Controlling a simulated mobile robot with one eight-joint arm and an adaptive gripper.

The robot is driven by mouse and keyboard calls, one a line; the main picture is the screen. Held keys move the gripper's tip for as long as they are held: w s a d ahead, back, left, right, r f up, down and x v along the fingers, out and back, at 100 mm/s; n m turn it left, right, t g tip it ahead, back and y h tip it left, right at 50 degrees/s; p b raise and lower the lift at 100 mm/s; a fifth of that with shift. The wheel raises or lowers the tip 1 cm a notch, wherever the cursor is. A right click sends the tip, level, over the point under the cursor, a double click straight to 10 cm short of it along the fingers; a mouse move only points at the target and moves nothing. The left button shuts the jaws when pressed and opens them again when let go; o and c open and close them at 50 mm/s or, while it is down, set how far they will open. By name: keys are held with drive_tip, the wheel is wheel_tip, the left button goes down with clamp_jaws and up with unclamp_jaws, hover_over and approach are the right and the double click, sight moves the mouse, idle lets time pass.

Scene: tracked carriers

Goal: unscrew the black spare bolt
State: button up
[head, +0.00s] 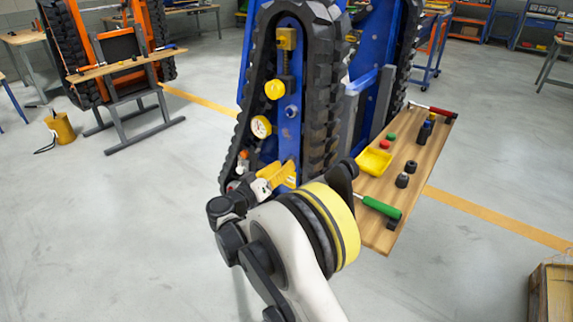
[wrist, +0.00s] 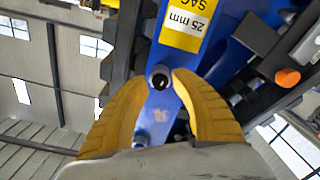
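A round black bolt head (wrist: 159,78) with a dark recess sits in a blue bar (wrist: 155,118) in the wrist view. I take it for the spare bolt. My gripper (wrist: 161,80) has its yellow fingertips close against both sides of the bolt head, with no clear gap showing. In the head view my gripper (head: 275,177) is at the lower part of the blue tracked carrier (head: 291,150), inside the track loop. The bolt is hidden there behind the gripper and arm.
Black tracks (head: 322,90) flank the gripper closely. A pressure gauge (head: 261,127) and yellow knob (head: 275,90) are above it. A wooden shelf (head: 425,165) at right holds a yellow tray (head: 373,162), a green-handled tool (head: 382,207) and black parts.

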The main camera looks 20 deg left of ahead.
drive_tip(key=m, duration=2)
clamp_jaws()
drive_tip(key=n, duration=0.9)
drive_tip(key=shift+n, duration=0.3)
